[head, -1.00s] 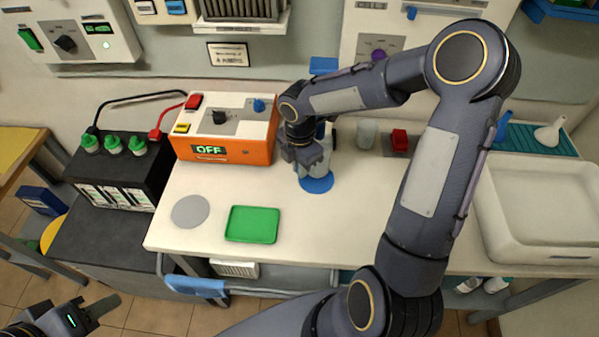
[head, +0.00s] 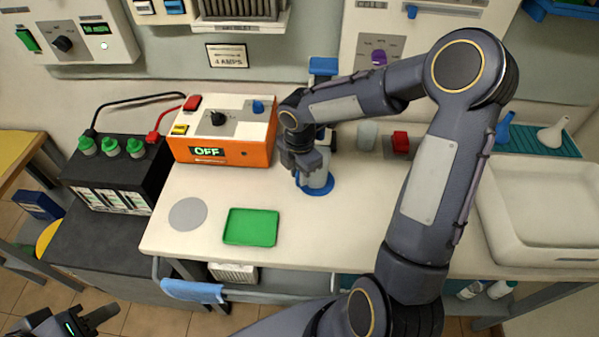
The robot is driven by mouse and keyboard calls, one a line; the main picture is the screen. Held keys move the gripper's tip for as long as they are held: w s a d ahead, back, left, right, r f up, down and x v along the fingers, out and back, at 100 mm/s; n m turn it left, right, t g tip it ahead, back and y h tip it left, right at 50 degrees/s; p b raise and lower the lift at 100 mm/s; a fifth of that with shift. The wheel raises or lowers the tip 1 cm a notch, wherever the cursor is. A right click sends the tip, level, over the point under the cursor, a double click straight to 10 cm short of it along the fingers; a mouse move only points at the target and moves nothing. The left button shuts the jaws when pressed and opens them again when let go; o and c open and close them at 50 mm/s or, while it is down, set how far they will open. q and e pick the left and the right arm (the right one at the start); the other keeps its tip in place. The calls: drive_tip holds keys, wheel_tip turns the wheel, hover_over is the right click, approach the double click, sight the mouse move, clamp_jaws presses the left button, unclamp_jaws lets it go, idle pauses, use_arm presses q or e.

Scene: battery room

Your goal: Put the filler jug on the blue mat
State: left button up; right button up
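The filler jug (head: 318,179) is pale and translucent, and it appears upright over the round blue mat (head: 318,193). Its base appears to rest on the mat, and the mat's front rim shows below it. My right gripper (head: 303,172) is at the jug's upper left and hides part of it. The fingers overlap the jug in the picture, so I cannot tell whether they grip it. My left gripper (head: 92,318) is low at the left, away from the table, and its finger opening is not clear.
An orange charger (head: 255,152) reading OFF stands left of the jug. A green tray (head: 251,227) and a grey disc (head: 188,214) lie front left. A clear cup (head: 367,135) and a red-topped item (head: 400,142) stand right. A white basin (head: 540,205) is far right.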

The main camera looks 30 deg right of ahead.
drive_tip(key=shift+o, duration=1)
drive_tip(key=shift+s+a+f, duration=0.1)
drive_tip(key=shift+s+f, duration=0.3)
drive_tip(key=shift+f, duration=0.15)
drive_tip(key=shift+r, duration=0.25)
wheel_tip(320, 180, up, 13)
drive_tip(key=s+a+m+t+y, duration=0.1)
drive_tip(key=s+m+t+y, duration=0.1)
drive_tip(key=s+m, duration=0.7)
drive_tip(key=s+a+r+m+t+y, duration=0.1)
drive_tip(key=s+m+t, duration=0.2)
drive_tip(key=s+m, duration=0.7)
drive_tip(key=m, duration=0.3)
drive_tip(key=shift+s+a+r+y+p, duration=0.2)
drive_tip(key=shift+a+r+y+p, duration=0.1)
drive_tip(key=shift+a+y, duration=0.1)
